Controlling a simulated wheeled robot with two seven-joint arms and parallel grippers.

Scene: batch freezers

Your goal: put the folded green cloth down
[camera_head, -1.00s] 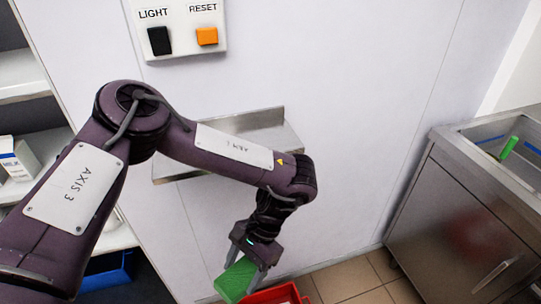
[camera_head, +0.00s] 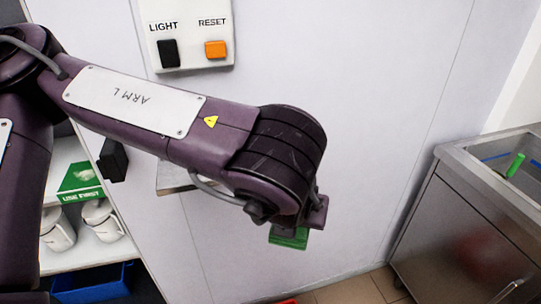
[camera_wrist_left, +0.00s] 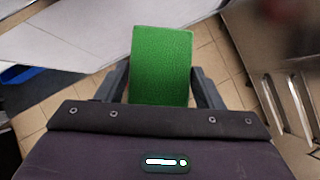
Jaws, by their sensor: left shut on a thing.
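The folded green cloth (camera_head: 288,238) hangs in the air in front of the pale wall in the head view, partly hidden by my left wrist. In the left wrist view the cloth (camera_wrist_left: 162,62) is a flat green block between the two dark fingers. My left gripper (camera_wrist_left: 160,84) is shut on it. In the head view most of that gripper is hidden behind the wrist. My right gripper is not in view.
A steel wall shelf (camera_head: 174,184) is mostly hidden behind my left arm. At left, a rack holds white mugs (camera_head: 58,232), a green-and-white box (camera_head: 80,181) and a blue bin (camera_head: 95,284). A steel sink unit (camera_head: 455,205) stands right. A red edge (camera_head: 290,301) shows at the bottom.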

